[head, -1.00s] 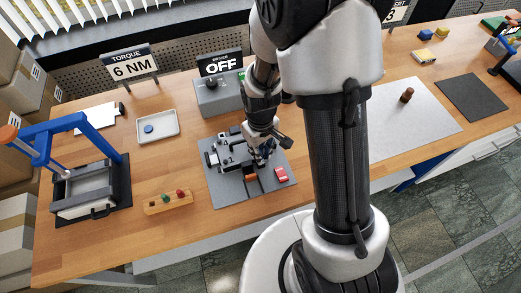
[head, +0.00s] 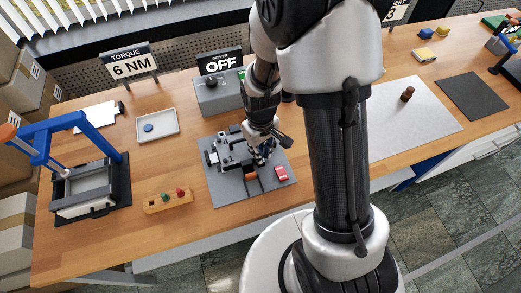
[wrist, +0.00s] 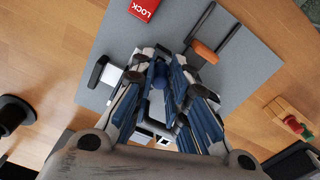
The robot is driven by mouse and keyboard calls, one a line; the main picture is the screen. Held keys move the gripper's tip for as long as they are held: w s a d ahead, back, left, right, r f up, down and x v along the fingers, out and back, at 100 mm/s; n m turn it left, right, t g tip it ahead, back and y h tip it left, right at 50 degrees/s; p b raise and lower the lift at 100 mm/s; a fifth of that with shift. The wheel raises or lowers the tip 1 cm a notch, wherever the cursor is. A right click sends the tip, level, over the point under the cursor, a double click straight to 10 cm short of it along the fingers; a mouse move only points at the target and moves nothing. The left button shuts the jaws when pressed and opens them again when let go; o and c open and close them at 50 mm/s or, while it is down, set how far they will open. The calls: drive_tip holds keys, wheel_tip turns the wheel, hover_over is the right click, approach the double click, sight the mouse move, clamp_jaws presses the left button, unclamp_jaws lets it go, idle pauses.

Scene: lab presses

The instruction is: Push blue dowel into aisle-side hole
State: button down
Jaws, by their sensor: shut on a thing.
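The blue dowel (wrist: 160,81) shows as a small blue rounded end between my gripper's fingertips in the wrist view. My gripper (wrist: 168,72) is shut on it, over the fixture on the grey plate. In the head view my gripper (head: 262,154) is low over the right part of the dark fixture (head: 229,155), and the dowel cannot be made out there. The aisle-side hole is hidden by the fingers, so I cannot tell how the dowel sits relative to it.
The grey plate (head: 225,196) also carries a red LOCK block (head: 281,173) and an orange-brown handle (wrist: 205,52). A wooden rack (head: 154,207) with coloured pegs stands left of it. A white tray (head: 165,117) and a blue press (head: 82,140) stand farther left.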

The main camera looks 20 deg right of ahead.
drive_tip(key=shift+r+p, duration=0.4)
drive_tip(key=shift+r, duration=0.3)
drive_tip(key=shift+f+b, duration=1.05)
drive_tip(key=shift+f, duration=0.2)
idle(0.9)
drive_tip(key=c, duration=1.5)
unclamp_jaws()
drive_tip(key=shift+o, duration=0.2)
wheel_tip(320, 180, up, 12)
